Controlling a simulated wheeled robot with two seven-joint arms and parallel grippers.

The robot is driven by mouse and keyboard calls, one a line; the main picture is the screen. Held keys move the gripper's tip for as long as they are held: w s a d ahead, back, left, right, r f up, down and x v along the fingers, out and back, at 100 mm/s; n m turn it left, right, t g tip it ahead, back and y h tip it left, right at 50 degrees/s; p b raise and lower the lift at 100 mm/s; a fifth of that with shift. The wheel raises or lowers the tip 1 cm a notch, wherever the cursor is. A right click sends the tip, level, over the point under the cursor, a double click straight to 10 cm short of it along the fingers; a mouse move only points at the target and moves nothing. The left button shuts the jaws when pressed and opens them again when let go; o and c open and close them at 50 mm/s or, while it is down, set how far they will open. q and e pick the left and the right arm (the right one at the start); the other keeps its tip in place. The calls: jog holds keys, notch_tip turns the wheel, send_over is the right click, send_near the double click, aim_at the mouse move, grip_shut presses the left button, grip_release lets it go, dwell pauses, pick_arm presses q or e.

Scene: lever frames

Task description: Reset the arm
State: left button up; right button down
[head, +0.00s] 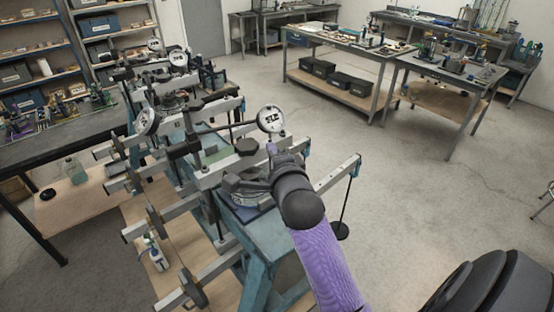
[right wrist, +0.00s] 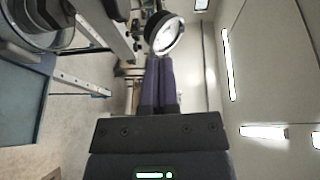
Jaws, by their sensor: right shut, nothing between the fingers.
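A row of lever frames stands on a blue stand (head: 262,262), with silver bars and round white dials. The nearest dial (head: 271,119) is upright, just beyond the tips of my right gripper (head: 271,149). The same gripper (right wrist: 159,62) shows in the right wrist view with its two purple fingers together and nothing between them; a dial (right wrist: 165,36) is just past the tips. I cannot tell whether they touch. A silver lever arm (head: 337,175) reaches to the right behind my wrist, with a hanging rod and black disc (head: 340,231) at its end. My left gripper is not seen.
A dark bench (head: 55,138) and shelves (head: 35,44) stand at the left. Workbenches with tools and bins (head: 350,86) stand at the back right. The grey floor (head: 430,190) to the right of the frames is mostly clear.

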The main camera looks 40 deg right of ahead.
jog(key=s+a+f+n+g+y, duration=0.3)
jog(key=s+a+f+n+g, duration=0.4)
jog(key=s+n, duration=0.4)
jog(key=s+a+f+n+g+y, duration=0.3)
jog(key=s+a+f+n+g, duration=0.2)
jog(key=s+a+f+n, duration=0.5)
jog(key=s+d+f+n+g+b, duration=0.15)
jog(key=f+b, duration=0.75)
jog(key=f, duration=0.9)
jog(key=s+d+f+n+b, duration=0.1)
jog(key=s+f+n+b, duration=0.15)
jog(key=f+b, duration=1.05)
pick_arm(q)
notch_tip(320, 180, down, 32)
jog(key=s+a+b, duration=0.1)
jog(key=b, duration=0.9)
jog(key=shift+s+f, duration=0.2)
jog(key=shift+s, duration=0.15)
pick_arm(e)
jog(key=s+f, duration=0.5)
jog(key=f, duration=0.4)
jog(key=s+d+f+g, duration=0.1)
jog(key=s+f, duration=0.3)
jog(key=f, duration=0.6)
jog(key=s+d+f, duration=0.1)
jog(key=s+f, duration=0.4)
jog(key=f, duration=0.5)
jog(key=shift+s+d+g, duration=0.25)
jog(key=shift+s+g, duration=0.05)
jog(key=shift+g, duration=0.05)
